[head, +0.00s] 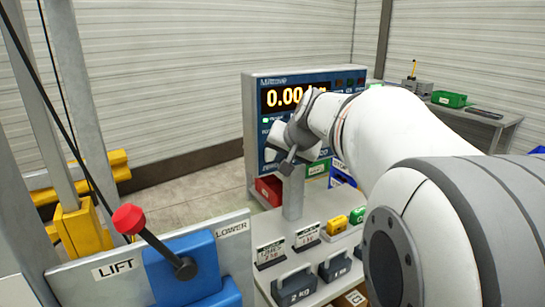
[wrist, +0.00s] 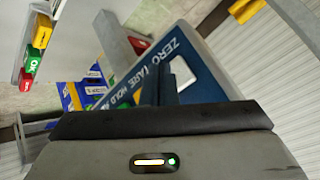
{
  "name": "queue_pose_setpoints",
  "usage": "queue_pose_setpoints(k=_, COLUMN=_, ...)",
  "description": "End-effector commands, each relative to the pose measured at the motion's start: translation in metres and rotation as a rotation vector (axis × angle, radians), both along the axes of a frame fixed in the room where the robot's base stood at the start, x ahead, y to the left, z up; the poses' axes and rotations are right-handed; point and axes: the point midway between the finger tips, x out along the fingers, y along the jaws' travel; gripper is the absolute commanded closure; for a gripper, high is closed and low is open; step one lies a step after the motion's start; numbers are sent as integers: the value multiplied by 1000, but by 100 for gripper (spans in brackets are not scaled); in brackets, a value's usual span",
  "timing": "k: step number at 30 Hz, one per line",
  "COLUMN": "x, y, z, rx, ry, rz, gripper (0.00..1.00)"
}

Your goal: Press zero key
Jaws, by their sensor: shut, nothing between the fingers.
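The scale indicator (head: 257,100) is a blue panel in a grey housing, with an orange display (head: 282,97) reading about 0.00, its right end hidden by my arm. In the wrist view the panel (wrist: 205,85) is tilted, with the white labels ZERO, TARE and HOLD along its edge. A pale square key (wrist: 183,72) lies nearest the ZERO label. My gripper (wrist: 160,72) is shut and empty, its dark fingers in front of the panel just left of that key. The fingers cover the other keys. I cannot tell whether they touch the panel.
A lift lever with a red knob (head: 129,219) stands at the front left. Dark weights (head: 293,287) and small yellow and green boxes stand on the bench below the indicator. A side table (head: 480,118) with a green bin (head: 449,99) is at the back right.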

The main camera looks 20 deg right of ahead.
Motion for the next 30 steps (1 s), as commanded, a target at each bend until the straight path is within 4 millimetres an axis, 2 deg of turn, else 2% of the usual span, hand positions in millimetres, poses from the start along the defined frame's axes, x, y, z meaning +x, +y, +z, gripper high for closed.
queue_pose_setpoints(k=10, x=-3, y=-1, z=0, rx=0, ry=-1, rz=0, gripper=100)
queue_pose_setpoints(k=24, x=-45, y=-9, z=-1, rx=-1, ry=0, rz=-1, gripper=100)
queue_pose_setpoints(k=30, x=-50, y=-10, z=0, rx=0, ry=0, rz=0, gripper=100)
